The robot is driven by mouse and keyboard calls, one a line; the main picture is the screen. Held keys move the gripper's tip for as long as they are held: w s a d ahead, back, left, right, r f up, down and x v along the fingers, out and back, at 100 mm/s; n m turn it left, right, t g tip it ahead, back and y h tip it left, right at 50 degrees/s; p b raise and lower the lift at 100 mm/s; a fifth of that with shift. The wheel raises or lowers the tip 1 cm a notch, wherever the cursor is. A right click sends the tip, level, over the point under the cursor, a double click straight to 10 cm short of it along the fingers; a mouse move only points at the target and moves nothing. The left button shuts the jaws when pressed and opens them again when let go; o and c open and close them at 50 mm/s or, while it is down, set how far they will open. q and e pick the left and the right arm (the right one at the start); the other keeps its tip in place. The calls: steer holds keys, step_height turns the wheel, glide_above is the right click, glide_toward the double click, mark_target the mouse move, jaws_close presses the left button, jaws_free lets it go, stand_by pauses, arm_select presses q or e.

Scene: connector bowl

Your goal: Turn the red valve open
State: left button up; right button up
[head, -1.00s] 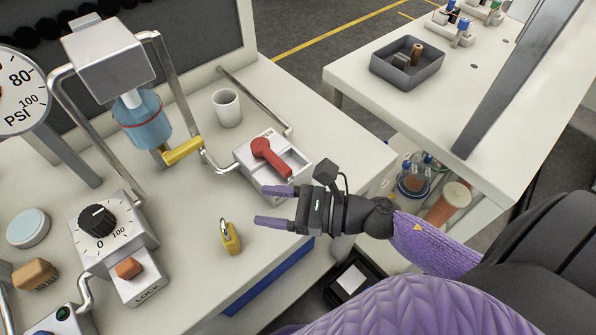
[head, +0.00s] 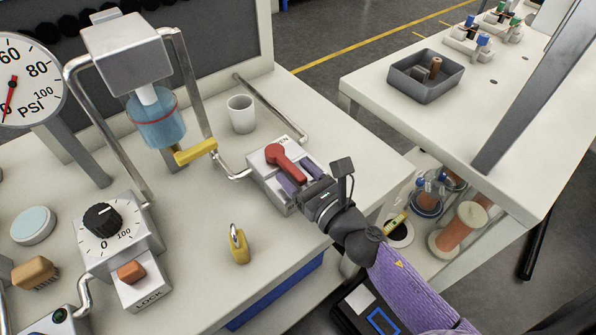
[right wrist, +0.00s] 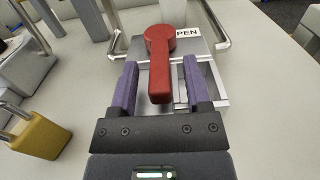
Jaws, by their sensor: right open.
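The red valve handle (head: 284,161) sits on a silver valve box (head: 258,168) at the right side of the bench. In the right wrist view the red handle (right wrist: 159,65) points toward my gripper, with a white label reading "PEN" (right wrist: 188,32) beside its round hub. My right gripper (head: 294,180) is open at the box. In the right wrist view its two purple fingers (right wrist: 142,88) stand on either side of the handle's free end, with gaps visible on both sides. My left gripper is not in view.
A yellow padlock (head: 239,246) stands on the bench in front of the valve box. A white cup (head: 241,114) and a pipe with a yellow lever (head: 195,151) are behind and left. A dial box (head: 110,234) is at left. A second table holds a grey tray (head: 397,84).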

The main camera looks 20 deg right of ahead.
jaws_close()
stand_by(1.4)
